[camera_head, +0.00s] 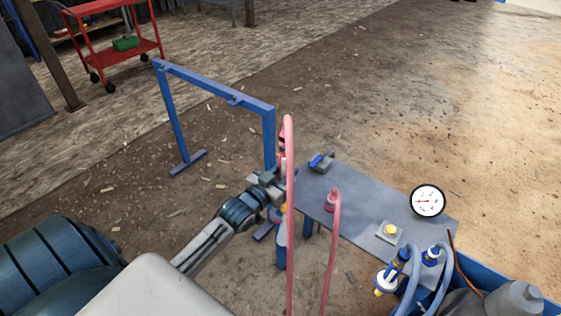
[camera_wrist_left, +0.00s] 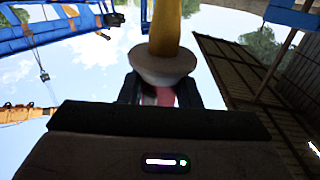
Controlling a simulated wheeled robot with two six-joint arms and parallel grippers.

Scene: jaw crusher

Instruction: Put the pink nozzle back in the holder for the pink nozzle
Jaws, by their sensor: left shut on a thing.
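My left gripper (camera_head: 277,182) is shut on the pink nozzle (camera_head: 282,140), beside the left end of a grey tabletop. Its pink hose loops over at the top and hangs down in front. In the left wrist view the nozzle's yellow tip (camera_wrist_left: 168,25) and pale collar (camera_wrist_left: 162,66) show, with pink between the dark fingers. A pink fitting (camera_head: 330,201) sits on the grey top, right of my gripper, with a second pink length of hose at it. I cannot tell for sure whether it is the holder. My right gripper is not in view.
The grey tabletop (camera_head: 365,190) bears a small blue-and-grey part (camera_head: 321,161), a yellow button (camera_head: 390,231) and a round gauge (camera_head: 428,201). Blue-hosed nozzles (camera_head: 386,280) stand at the lower right. A blue frame (camera_head: 215,86) stands behind my gripper; a red cart (camera_head: 112,55) is far off.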

